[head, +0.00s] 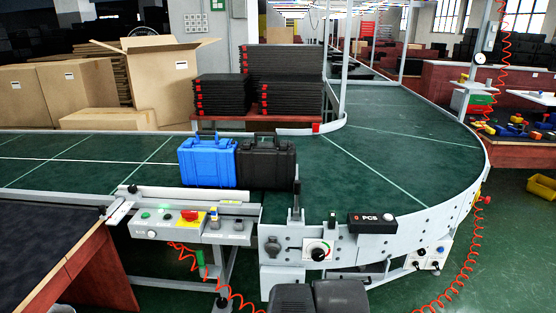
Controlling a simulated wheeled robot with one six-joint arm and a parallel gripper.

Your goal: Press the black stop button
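I cannot single out the black stop button with certainty; the controls are small. A grey control panel (190,222) on the conveyor's front edge carries a lit green button (145,215), a red knob on a yellow plate (189,216) and a pale round button (151,234). To its right, a white plate with a dark rotary knob (318,253) is on the conveyor's side. Small dark round controls (420,251) show further right. My gripper is not visible; dark grey parts at the bottom edge seem to be mine.
A blue case (207,162) and a black case (266,164) stand on the green curved conveyor (400,140). Red coiled cables (466,262) hang at right and below the panel. A dark-topped table (40,240) is at left. Green floor is open at lower right.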

